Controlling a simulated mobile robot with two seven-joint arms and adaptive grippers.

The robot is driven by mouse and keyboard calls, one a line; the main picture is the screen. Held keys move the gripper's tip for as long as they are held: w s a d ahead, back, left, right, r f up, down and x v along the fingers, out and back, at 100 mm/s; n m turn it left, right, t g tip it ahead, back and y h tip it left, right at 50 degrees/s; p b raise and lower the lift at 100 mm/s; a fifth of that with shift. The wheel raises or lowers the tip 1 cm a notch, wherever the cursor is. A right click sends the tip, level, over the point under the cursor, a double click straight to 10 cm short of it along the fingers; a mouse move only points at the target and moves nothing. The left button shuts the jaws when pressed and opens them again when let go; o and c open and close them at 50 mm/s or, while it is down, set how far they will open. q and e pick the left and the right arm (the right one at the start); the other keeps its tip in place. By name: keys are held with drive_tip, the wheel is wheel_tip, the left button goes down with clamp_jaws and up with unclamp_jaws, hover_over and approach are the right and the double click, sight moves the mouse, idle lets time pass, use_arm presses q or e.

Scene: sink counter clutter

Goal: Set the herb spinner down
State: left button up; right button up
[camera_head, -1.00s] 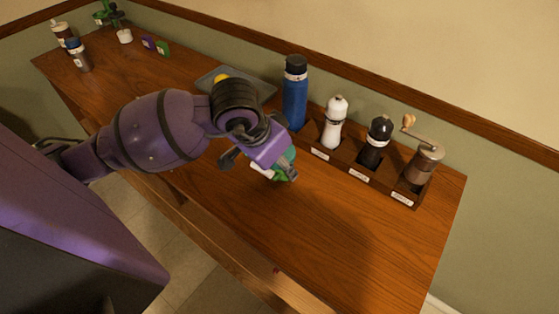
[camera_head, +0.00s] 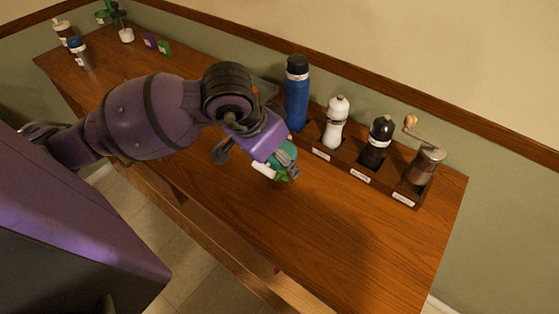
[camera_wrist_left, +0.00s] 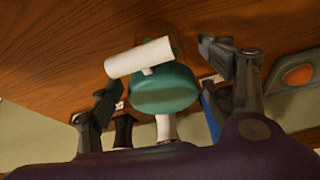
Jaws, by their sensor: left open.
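The herb spinner, teal with a white crossbar handle, shows in the left wrist view (camera_wrist_left: 165,88) between the two fingers. In the head view the teal and green spinner (camera_head: 286,158) is partly hidden by my left gripper (camera_head: 276,167), over the wooden counter in front of the rack. In the wrist view my left gripper (camera_wrist_left: 160,68) is open, with a dark finger on each side of the spinner and visible gaps. Its lower end is near the wood; I cannot tell whether it touches. My right gripper is not in view.
A wooden rack (camera_head: 345,172) behind holds a blue bottle (camera_head: 296,98), white mill (camera_head: 335,124), black mill (camera_head: 377,143) and crank grinder (camera_head: 424,166). A grey tray (camera_head: 265,90) is mostly hidden by my arm. The counter (camera_head: 350,235) is clear at the front right.

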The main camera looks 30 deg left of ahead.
use_arm(q)
drive_tip(key=d+v, duration=0.1)
drive_tip(key=v, duration=0.7)
drive_tip(key=shift+s+a+r, duration=0.15)
drive_tip(key=shift+a+r, duration=0.25)
drive_tip(key=shift+a, duration=0.05)
idle(0.4)
